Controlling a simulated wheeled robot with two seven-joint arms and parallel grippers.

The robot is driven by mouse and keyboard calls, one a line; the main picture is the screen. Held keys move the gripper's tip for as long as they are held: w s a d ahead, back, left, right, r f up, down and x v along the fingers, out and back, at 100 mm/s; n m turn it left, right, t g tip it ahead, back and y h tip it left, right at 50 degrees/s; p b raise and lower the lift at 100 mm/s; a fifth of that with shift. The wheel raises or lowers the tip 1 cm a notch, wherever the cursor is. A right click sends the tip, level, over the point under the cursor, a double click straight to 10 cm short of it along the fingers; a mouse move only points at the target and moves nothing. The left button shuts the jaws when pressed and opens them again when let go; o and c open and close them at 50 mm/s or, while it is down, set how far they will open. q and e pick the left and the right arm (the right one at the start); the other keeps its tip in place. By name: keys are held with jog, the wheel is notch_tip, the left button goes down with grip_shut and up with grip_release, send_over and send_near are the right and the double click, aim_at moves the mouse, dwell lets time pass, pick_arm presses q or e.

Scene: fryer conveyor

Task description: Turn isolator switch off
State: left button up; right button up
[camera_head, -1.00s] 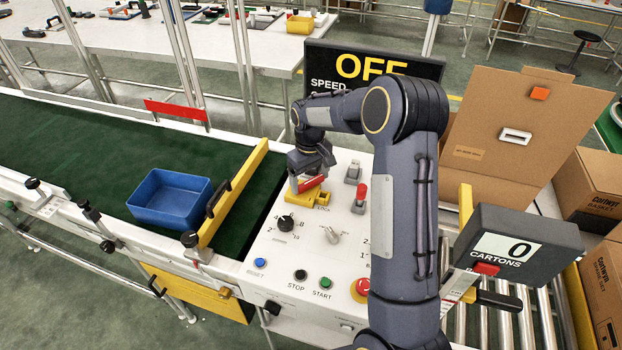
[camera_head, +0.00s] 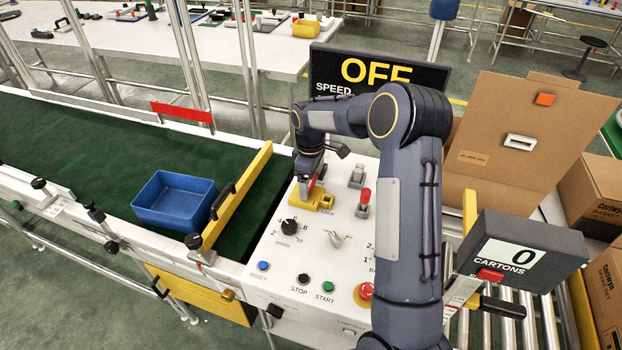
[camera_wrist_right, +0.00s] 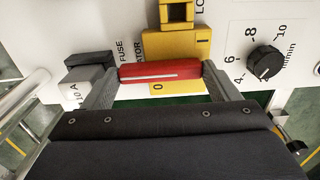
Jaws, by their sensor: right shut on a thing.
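The isolator switch has a yellow base (camera_head: 325,202) and a red handle (camera_head: 309,187). It sits near the back of the white control panel. My right gripper (camera_head: 309,178) is down on it from above. In the right wrist view, the red handle (camera_wrist_right: 160,72) lies lengthwise between the two fingers of my right gripper (camera_wrist_right: 160,78), with a finger against each end. The yellow base (camera_wrist_right: 187,44) shows behind it, with a "0" mark on the near side and an "I" mark at right. My left gripper is out of view.
A speed knob (camera_head: 290,227), a small lever (camera_head: 335,238) and buttons lie in front of the switch. A red-topped lever (camera_head: 363,203) stands to its right. A display (camera_head: 378,78) behind reads OFF. A blue bin (camera_head: 174,200) sits on the green belt at left.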

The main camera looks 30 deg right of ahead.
aim_at(311, 183)
dwell(0.4)
jog(key=o, duration=0.9)
jog(key=shift+r, duration=0.1)
notch_tip(311, 183, up, 8)
jog(key=shift+f+b, duration=0.1)
jog(key=shift+b, duration=0.2)
jog(key=shift+f, duration=0.1)
